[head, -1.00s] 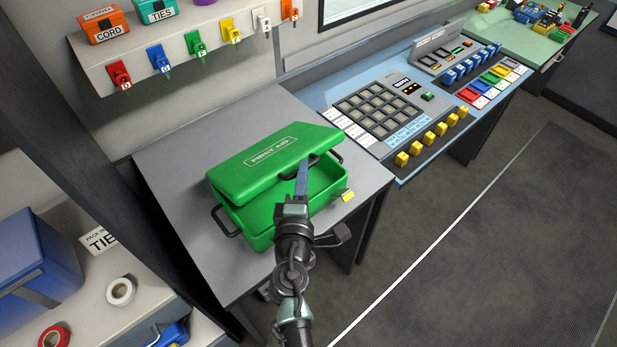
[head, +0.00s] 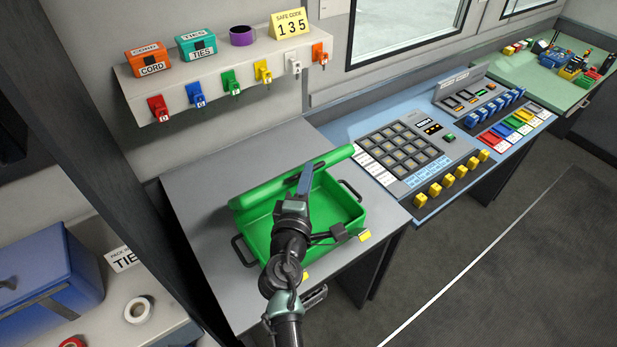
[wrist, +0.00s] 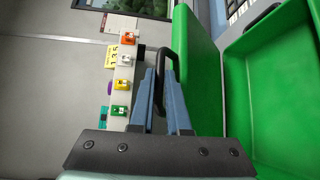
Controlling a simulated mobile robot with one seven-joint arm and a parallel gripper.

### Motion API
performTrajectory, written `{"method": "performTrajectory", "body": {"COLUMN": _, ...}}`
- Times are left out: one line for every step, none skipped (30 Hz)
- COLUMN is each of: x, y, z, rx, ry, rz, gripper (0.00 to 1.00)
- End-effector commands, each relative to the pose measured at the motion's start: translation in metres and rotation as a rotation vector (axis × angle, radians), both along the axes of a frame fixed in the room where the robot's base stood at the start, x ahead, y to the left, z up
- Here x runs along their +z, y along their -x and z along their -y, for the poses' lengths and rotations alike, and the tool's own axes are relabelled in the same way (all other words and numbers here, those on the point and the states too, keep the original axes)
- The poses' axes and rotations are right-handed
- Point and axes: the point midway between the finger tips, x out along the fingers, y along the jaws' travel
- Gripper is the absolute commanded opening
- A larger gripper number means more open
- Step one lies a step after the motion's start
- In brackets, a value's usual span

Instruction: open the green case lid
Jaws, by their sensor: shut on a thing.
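The green case (head: 318,218) stands on the grey table. Its lid (head: 292,176) is raised and tilted up at the back, and the open interior shows in front of it. My gripper (head: 304,182) is at the lid's front edge. In the wrist view my gripper (wrist: 163,92) is shut on the dark lid handle (wrist: 168,52), with the green lid (wrist: 193,75) just to its right. The case's inside (wrist: 270,95) shows at the far right of that view and looks empty. Part of the case's front is hidden behind my arm.
A wall shelf (head: 215,78) with coloured hooks is behind the case. A blue console (head: 420,150) with keypad and buttons adjoins on the right. A blue box (head: 50,275) and white tape roll (head: 138,310) are at lower left. Bare table (head: 195,190) lies left of the case.

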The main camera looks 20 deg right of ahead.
Motion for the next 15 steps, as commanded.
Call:
{"method": "performTrajectory", "body": {"x": 0.0028, "y": -0.0006, "z": -0.0001, "rx": 0.001, "ry": 0.002, "rz": 0.004, "gripper": 0.00}}
{"method": "performTrajectory", "body": {"x": 0.0028, "y": -0.0006, "z": -0.0001, "rx": 0.001, "ry": 0.002, "rz": 0.004, "gripper": 0.00}}
{"method": "performTrajectory", "body": {"x": 0.0029, "y": -0.0006, "z": -0.0001, "rx": 0.001, "ry": 0.002, "rz": 0.004, "gripper": 0.00}}
{"method": "performTrajectory", "body": {"x": 0.0029, "y": -0.0006, "z": -0.0001, "rx": 0.001, "ry": 0.002, "rz": 0.004, "gripper": 0.00}}
{"method": "performTrajectory", "body": {"x": 0.0029, "y": -0.0005, "z": 0.0000, "rx": 0.001, "ry": 0.002, "rz": 0.004, "gripper": 0.18}}
{"method": "performTrajectory", "body": {"x": 0.0029, "y": -0.0005, "z": 0.0000, "rx": 0.000, "ry": 0.002, "rz": 0.005, "gripper": 0.25}}
{"method": "performTrajectory", "body": {"x": 0.0028, "y": -0.0005, "z": 0.0001, "rx": 0.000, "ry": 0.002, "rz": 0.005, "gripper": 0.31}}
{"method": "performTrajectory", "body": {"x": 0.0026, "y": -0.0005, "z": 0.0001, "rx": 0.000, "ry": 0.002, "rz": 0.005, "gripper": 0.36}}
{"method": "performTrajectory", "body": {"x": 0.0023, "y": -0.0004, "z": 0.0002, "rx": 0.000, "ry": 0.002, "rz": 0.004, "gripper": 0.43}}
{"method": "performTrajectory", "body": {"x": 0.0021, "y": -0.0003, "z": 0.0002, "rx": 0.000, "ry": 0.002, "rz": 0.004, "gripper": 0.45}}
{"method": "performTrajectory", "body": {"x": 0.0019, "y": -0.0002, "z": 0.0003, "rx": 0.000, "ry": 0.002, "rz": 0.004, "gripper": 0.45}}
{"method": "performTrajectory", "body": {"x": 0.0016, "y": -0.0002, "z": 0.0003, "rx": 0.000, "ry": 0.001, "rz": 0.003, "gripper": 0.45}}
{"method": "performTrajectory", "body": {"x": 0.0015, "y": -0.0002, "z": 0.0003, "rx": 0.000, "ry": 0.001, "rz": 0.003, "gripper": 0.45}}
{"method": "performTrajectory", "body": {"x": 0.0013, "y": -0.0001, "z": 0.0003, "rx": 0.000, "ry": 0.001, "rz": 0.003, "gripper": 0.45}}
{"method": "performTrajectory", "body": {"x": 0.0012, "y": 0.0000, "z": 0.0004, "rx": 0.000, "ry": 0.000, "rz": 0.002, "gripper": 0.45}}
